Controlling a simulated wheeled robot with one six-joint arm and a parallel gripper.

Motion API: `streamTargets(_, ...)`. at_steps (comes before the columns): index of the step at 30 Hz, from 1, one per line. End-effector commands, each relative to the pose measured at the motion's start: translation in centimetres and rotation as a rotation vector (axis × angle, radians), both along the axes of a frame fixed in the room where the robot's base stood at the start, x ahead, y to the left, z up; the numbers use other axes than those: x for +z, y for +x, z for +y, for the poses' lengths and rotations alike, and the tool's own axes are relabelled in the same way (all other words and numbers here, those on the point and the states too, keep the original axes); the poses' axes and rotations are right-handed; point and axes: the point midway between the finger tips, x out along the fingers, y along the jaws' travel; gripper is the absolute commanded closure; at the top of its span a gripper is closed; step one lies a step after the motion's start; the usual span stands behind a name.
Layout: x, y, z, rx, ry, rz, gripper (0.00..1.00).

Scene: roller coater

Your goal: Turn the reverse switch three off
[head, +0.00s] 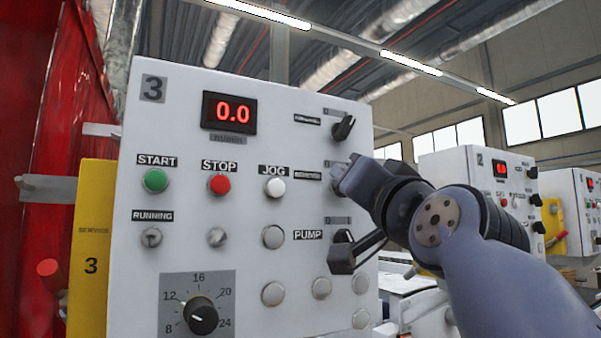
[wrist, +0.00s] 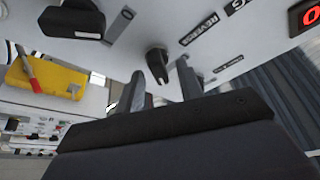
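The reverse switch, a black rotary knob (wrist: 157,62), shows in the wrist view near the REVERSE label (wrist: 198,28). In the head view the label (head: 307,175) shows on the white panel three (head: 140,235), but my gripper (head: 346,176) covers most of the knob beside it. In the wrist view my gripper (wrist: 160,72) has its two fingers apart, one on each side of the knob. Nothing is clamped, and I cannot tell whether either finger touches the knob. The switch's exact setting is hard to read.
Another black switch (head: 343,128) sits above and the PUMP switch (head: 342,252) sits below, both close to my gripper. Start (head: 155,180), stop (head: 219,184) and jog (head: 275,187) buttons are to the left. The display (head: 229,113) reads 0.0. Panel two (head: 470,175) stands farther right.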

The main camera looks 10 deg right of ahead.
Motion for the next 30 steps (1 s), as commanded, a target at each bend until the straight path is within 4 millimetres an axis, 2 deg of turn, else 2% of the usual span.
streamTargets(10,0.08,0.33,0.05,0.000,-0.001,0.000,0.65)
streamTargets(23,0.07,0.32,0.05,0.000,-0.001,0.000,1.00)
streamTargets(30,0.01,0.32,0.04,-0.001,-0.004,-0.001,1.00)
